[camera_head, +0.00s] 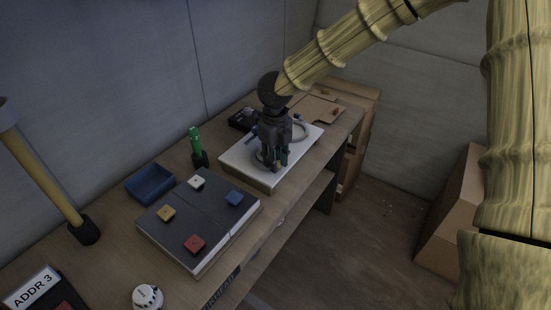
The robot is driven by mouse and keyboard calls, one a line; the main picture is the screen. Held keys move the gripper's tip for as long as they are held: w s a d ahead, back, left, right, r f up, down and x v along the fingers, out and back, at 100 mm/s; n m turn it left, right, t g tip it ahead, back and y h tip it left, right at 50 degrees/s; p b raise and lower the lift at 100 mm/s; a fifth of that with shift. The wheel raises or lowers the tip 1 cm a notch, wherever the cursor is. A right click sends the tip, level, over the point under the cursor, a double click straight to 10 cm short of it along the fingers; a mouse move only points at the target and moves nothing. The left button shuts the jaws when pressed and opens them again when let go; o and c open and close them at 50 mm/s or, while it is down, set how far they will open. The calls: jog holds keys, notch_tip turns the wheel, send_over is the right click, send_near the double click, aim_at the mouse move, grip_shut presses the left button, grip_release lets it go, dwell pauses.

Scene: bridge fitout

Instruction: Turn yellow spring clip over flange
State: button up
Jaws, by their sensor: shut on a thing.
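My gripper (271,166) points down over a white board (238,157) on the bench. It is shut on a small part low on the board, mostly hidden by the fingers. A pale round edge, perhaps the flange, shows beside the fingertips. A dark teal piece (284,157) stands close to their right side. I cannot make out a yellow spring clip; it may be hidden by the gripper. A pale ring (299,129) lies behind the gripper on the board.
A dark panel (217,233) with white, blue, yellow and red blocks lies nearer. A blue tray (151,184), a green-topped object (196,146) and a black box (243,119) stand along the wall side. A cardboard box (449,222) stands on the floor at right.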

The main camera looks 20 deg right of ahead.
jog(key=shift+r+n+p, duration=0.2)
jog(key=shift+n+p, duration=0.2)
jog(key=shift+p, duration=0.85)
jog(key=n+p, duration=0.2)
jog(key=p, duration=0.1)
jog(key=shift+r, duration=0.15)
jog(key=n+p, duration=0.2)
jog(key=p, duration=0.1)
jog(key=n+p, duration=0.1)
jog(key=p, duration=0.1)
jog(key=n+p, duration=0.1)
jog(key=n, duration=0.1)
jog(key=shift+f+p, duration=0.25)
jog(key=shift+p, duration=0.1)
jog(key=shift+w, duration=0.1)
jog(key=o, duration=1)
jog(key=shift+f, duration=0.1)
jog(key=shift+o, duration=0.2)
